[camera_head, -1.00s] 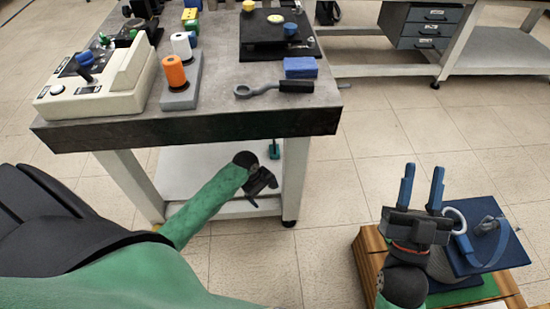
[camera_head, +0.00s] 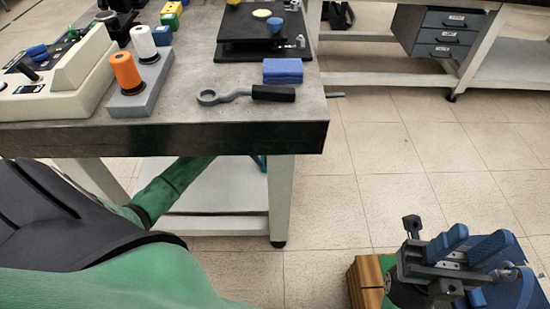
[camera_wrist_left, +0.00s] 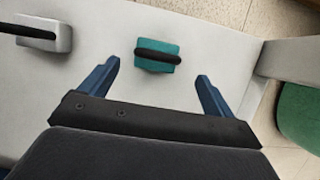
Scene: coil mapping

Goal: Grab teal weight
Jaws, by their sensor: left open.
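The teal weight (camera_wrist_left: 157,55), a small block with a black handle across its top, sits on the white lower shelf (camera_wrist_left: 90,40) in the left wrist view. My left gripper (camera_wrist_left: 158,69) is open, its blue fingers apart to the left and right of the weight, not touching it. In the head view the left arm reaches below the tabletop and its gripper is hidden. A sliver of teal-blue (camera_head: 260,162) shows by the table leg; I cannot tell what it is. My right gripper (camera_head: 483,236) is at the lower right, fingers apart and empty.
A grey weight with a black bar handle (camera_wrist_left: 42,36) stands on the shelf to the left. The table leg (camera_head: 282,200) bounds the shelf at right. The tabletop (camera_head: 210,125) holds spools, a wrench-like tool and a blue block. A wooden box (camera_head: 368,280) stands below the right gripper.

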